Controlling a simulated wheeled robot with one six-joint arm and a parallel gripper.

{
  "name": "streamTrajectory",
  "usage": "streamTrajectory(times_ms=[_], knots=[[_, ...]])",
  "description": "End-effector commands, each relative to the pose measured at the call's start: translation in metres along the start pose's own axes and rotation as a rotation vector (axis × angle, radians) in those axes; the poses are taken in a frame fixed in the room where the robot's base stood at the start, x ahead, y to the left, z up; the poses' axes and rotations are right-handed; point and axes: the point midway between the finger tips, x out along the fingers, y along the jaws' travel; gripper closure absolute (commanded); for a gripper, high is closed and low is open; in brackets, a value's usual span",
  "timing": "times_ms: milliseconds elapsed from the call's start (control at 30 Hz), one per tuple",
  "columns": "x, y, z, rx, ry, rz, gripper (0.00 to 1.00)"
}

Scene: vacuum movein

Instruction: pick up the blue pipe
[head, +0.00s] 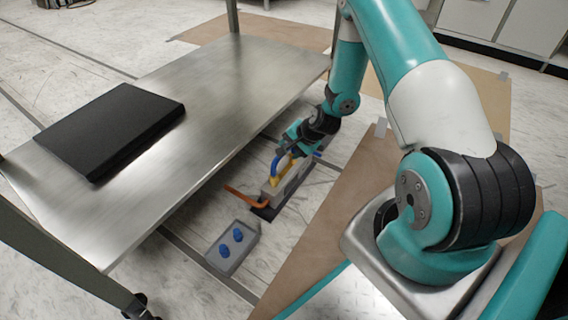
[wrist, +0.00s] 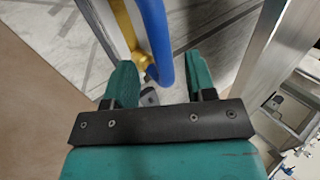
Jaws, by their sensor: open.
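The blue pipe (wrist: 152,30) comes down from the top of the wrist view and curves in between the two teal fingers of my gripper (wrist: 160,62). The fingers are apart, one on each side of the pipe, and not visibly pressed on it. A yellow pipe (wrist: 126,26) runs beside it on the left, close to the left finger. In the head view my gripper (head: 289,145) is low beside the steel table, at the top of a grey device with pipes (head: 292,185). There, the arm and gripper hide most of the blue pipe.
The steel table (head: 225,85) stands left of my arm, with a black flat box (head: 112,128) on it. An orange pipe (head: 246,197) sticks out from the device. A grey tray (head: 217,263) with two blue knobs (head: 238,234) lies in front. Brown sheeting (head: 335,215) covers floor at right.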

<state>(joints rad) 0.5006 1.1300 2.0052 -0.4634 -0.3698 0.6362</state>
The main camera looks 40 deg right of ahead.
Motion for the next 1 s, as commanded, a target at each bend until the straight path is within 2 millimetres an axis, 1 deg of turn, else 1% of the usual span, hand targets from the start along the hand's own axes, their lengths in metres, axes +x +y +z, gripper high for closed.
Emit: streamTrajectory(times_ms=[167, 433, 533, 700, 733, 933, 967, 1000], knots=[[0.013, 0.001, 0.0, -0.003, 0.0, 0.0, 0.49], [0.049, 0.0, 0.0, -0.004, 0.0, -0.001, 0.49], [0.053, -0.002, 0.0, -0.002, 0.0, 0.0, 0.49], [0.052, -0.003, 0.0, -0.001, 0.0, 0.0, 0.49], [0.052, -0.003, 0.0, -0.001, 0.0, 0.0, 0.52], [0.051, -0.003, 0.0, -0.001, 0.0, 0.0, 0.98], [0.051, -0.003, 0.0, -0.001, 0.0, 0.0, 1.0], [0.051, -0.003, 0.0, -0.001, 0.0, 0.0, 1.0]])
